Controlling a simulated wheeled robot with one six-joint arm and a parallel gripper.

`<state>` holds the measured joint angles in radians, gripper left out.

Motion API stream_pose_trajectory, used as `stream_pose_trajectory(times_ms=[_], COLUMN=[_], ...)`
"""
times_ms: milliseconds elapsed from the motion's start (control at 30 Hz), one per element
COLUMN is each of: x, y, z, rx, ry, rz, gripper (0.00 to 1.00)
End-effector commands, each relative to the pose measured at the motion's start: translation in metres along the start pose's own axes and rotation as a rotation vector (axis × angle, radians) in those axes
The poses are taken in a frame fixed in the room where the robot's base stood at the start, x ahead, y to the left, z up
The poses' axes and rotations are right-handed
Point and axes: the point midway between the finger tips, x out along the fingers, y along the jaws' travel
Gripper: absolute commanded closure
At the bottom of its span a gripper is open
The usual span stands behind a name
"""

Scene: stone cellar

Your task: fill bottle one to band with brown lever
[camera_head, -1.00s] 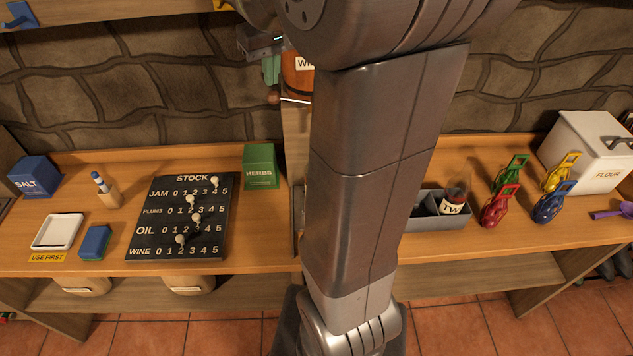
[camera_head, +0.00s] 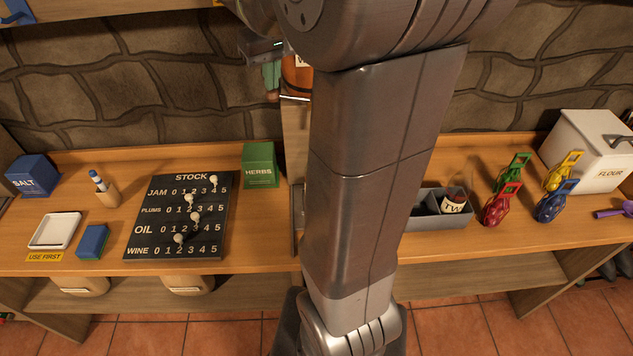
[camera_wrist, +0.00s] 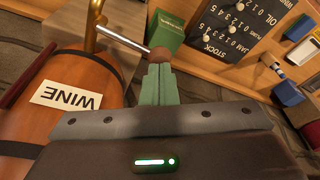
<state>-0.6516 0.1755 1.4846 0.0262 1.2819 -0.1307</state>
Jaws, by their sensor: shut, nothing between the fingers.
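The wine barrel (camera_wrist: 88,80), with a white WINE label, fills the left of the wrist view and is mostly behind my arm in the head view (camera_head: 298,85). A brass tap (camera_wrist: 95,22) carries a metal lever rod (camera_wrist: 122,40) ending in a brown ball knob (camera_wrist: 160,54). My gripper (camera_wrist: 158,68) has its green fingers shut and empty, tips right at the knob; I cannot tell if they touch. The gripper also shows in the head view (camera_head: 271,76). A bottle labelled TW (camera_head: 455,203) is in a grey divided crate (camera_head: 440,220). Bottle one is not visible.
A STOCK board (camera_head: 180,218) and green HERBS box (camera_head: 260,165) stand left of my arm. Red, green, blue and yellow clips (camera_head: 500,205) and a white FLOUR bin (camera_head: 585,155) stand right. My arm hides the counter's middle.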

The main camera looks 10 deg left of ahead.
Motion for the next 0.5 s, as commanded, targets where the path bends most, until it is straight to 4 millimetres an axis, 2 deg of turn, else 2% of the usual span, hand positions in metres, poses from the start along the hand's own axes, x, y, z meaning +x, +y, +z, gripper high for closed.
stream_pose_trajectory(times_ms=[500], x=[0.017], y=[0.0], z=[0.004], rx=[0.0], ry=[-0.003], rz=[0.0], gripper=[1.0])
